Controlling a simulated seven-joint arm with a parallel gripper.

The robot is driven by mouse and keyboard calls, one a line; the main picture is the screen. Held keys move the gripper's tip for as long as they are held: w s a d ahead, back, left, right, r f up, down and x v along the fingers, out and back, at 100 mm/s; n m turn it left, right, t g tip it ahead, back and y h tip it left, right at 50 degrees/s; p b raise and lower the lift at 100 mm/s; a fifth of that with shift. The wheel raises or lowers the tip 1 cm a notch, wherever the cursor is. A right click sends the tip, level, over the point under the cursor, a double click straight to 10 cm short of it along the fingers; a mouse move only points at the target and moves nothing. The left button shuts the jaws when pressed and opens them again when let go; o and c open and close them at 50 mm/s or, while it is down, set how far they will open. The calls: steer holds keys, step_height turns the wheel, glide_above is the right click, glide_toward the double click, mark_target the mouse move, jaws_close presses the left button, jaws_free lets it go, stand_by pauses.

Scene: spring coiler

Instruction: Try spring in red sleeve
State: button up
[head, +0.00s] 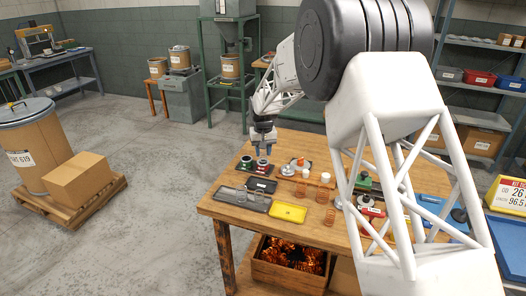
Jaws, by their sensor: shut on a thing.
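My gripper (263,149) points down over the back left of the wooden table. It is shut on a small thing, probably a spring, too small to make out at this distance. A small red-banded round piece (263,164), probably the red sleeve, stands just below the fingers. I cannot tell whether the held thing touches it or is inside it. A dark green round piece (247,162) stands beside it to the left. Several copper-coloured coil springs stand on the table, one at the middle (322,195) and one nearer the front (329,217).
A dark tray (262,185), a grey tray (230,202) and a yellow tray (278,213) lie in front of the gripper. Small white and orange pieces (300,161) stand to its right. My arm hides part of the table's right side. A crate (285,278) sits below.

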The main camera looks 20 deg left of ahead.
steer(key=shift+f, duration=0.4)
stand_by(0.4)
steer(key=shift+r, duration=0.25)
stand_by(0.8)
steer(key=shift+r, duration=2.25)
steer(key=shift+f, duration=0.2)
steer(key=shift+f, duration=1.85)
steer(key=shift+f, duration=0.45)
stand_by(1.4)
